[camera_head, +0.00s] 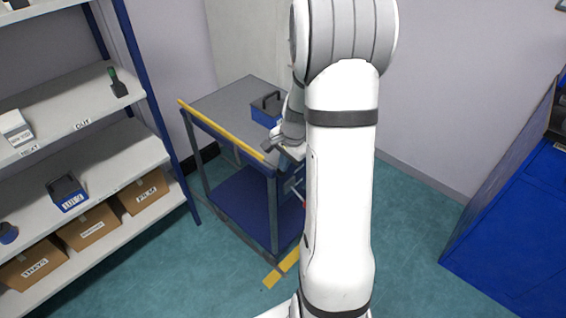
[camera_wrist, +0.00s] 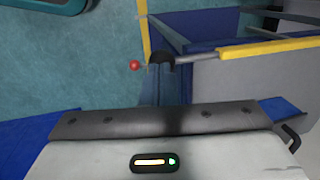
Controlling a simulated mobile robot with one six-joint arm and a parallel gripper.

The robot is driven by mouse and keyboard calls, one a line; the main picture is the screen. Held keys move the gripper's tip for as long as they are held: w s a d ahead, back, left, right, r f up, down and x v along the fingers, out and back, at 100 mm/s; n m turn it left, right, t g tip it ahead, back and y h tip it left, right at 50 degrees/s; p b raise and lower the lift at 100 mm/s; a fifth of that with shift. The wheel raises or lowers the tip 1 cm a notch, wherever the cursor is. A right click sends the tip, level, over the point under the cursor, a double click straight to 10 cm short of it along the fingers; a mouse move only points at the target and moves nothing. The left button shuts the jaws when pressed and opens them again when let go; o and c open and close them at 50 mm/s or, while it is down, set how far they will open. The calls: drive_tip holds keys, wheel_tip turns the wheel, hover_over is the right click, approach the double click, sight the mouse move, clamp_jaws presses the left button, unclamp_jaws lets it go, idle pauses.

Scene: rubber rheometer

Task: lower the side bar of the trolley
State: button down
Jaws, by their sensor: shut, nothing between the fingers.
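The trolley (camera_head: 225,100) has a grey top and a blue lower shelf. Its yellow side bar (camera_head: 215,127) runs along the near long side, at about the height of the top; it also shows in the wrist view (camera_wrist: 270,47). There the bar's grey end meets a dark fitting (camera_wrist: 162,59) beside a small red knob (camera_wrist: 134,65). My gripper (camera_head: 271,146) is shut and empty, close by the bar's near right end; I cannot tell whether it touches. My arm hides the trolley's right part. The gripper's body fills the bottom of the wrist view, and its fingertips are not clear there.
A blue handled box (camera_head: 267,110) stands on the trolley top. A shelf rack (camera_head: 100,85) with boxes is at the left. A blue cabinet (camera_head: 510,205) is at the right. Yellow tape (camera_head: 272,278) marks the floor, which is clear between trolley and cabinet.

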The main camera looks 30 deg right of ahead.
wheel_tip(320, 180, down, 8)
drive_tip(key=b, duration=0.5)
drive_tip(key=shift+s+f+b, duration=0.15)
drive_tip(key=shift+b, duration=0.2)
wheel_tip(320, 180, up, 14)
drive_tip(key=s+d+p, duration=0.1)
drive_tip(key=s+p, duration=0.1)
drive_tip(key=p, duration=0.1)
drive_tip(key=shift+d, duration=0.25)
